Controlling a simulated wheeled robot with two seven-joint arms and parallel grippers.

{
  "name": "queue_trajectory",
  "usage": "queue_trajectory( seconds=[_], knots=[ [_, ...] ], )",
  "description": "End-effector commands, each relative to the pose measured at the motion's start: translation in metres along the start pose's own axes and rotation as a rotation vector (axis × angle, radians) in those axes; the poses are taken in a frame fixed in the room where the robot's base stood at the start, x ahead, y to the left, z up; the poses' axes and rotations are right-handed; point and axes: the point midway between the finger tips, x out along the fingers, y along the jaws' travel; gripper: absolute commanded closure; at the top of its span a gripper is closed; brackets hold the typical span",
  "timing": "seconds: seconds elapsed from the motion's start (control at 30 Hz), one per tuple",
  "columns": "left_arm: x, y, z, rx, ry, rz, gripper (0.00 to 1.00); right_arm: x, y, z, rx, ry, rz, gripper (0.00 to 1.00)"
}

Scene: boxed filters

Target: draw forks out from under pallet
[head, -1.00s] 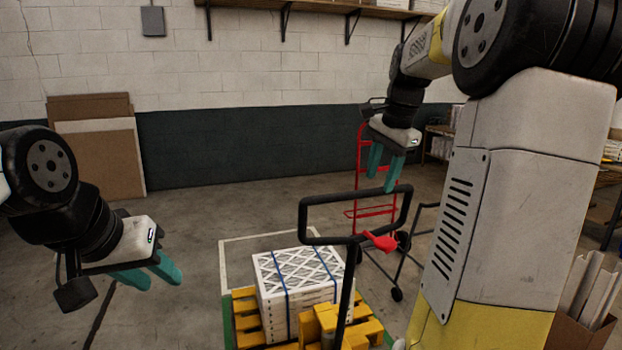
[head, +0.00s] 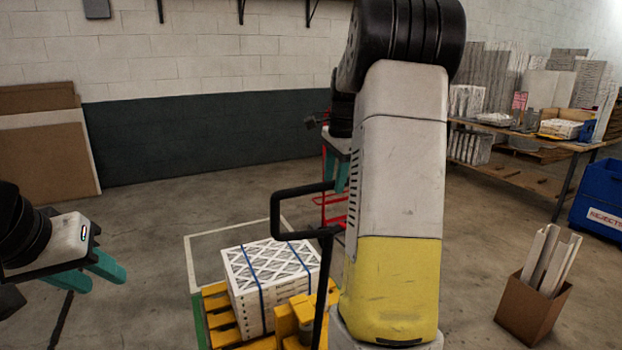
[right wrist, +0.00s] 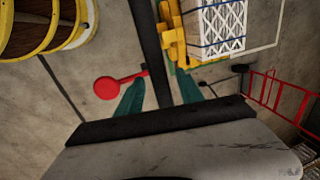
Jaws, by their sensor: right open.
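A yellow pallet (head: 222,320) bears a stack of white filters (head: 268,275) tied with blue straps. The yellow pallet jack (head: 290,322) stands at its near side; its forks are hidden. The jack's black handle (head: 276,215) rises in front, partly covered by my right arm. My right gripper (head: 340,172) shows partly behind that arm. In the right wrist view its teal fingers (right wrist: 168,98) are apart, with the black handle bar (right wrist: 150,45) running between them in the picture; contact cannot be told. My left gripper (head: 90,274) is open and empty at the left.
A red hand truck (head: 333,205) stands behind the handle. A cardboard box (head: 532,308) with white strips and a blue reject bin (head: 600,195) stand at the right, near a workbench (head: 540,140). Boards (head: 45,150) lean on the left wall. Floor left of the pallet is clear.

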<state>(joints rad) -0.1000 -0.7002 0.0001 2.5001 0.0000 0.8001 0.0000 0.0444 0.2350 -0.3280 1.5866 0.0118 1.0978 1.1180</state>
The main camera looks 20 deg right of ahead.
Motion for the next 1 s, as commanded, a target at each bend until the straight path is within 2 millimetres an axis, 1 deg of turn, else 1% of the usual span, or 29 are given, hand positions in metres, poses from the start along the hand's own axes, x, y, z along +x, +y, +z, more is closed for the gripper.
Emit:
queue_trajectory(
  seconds=[0.27,0.4,0.5,1.0],
  knots=[
    [0.0,0.0,0.0,0.0,0.0,0.0,0.64,0.0022,0.0,0.0001,0.0,0.0,0.0,0.56],
    [0.0,0.0,-0.0001,0.0,0.0,0.0,0.64,0.002,0.0,0.0001,-0.001,0.0,0.0,0.83],
    [0.0,0.0,-0.0001,0.0,0.0,0.0,0.64,0.0019,0.0,0.0,-0.001,0.0,0.0,1.0],
    [0.0,0.0,-0.0001,0.0,0.0,0.0,0.64,0.0016,-0.0001,0.0,-0.001,0.0,-0.001,1.0]
  ],
)
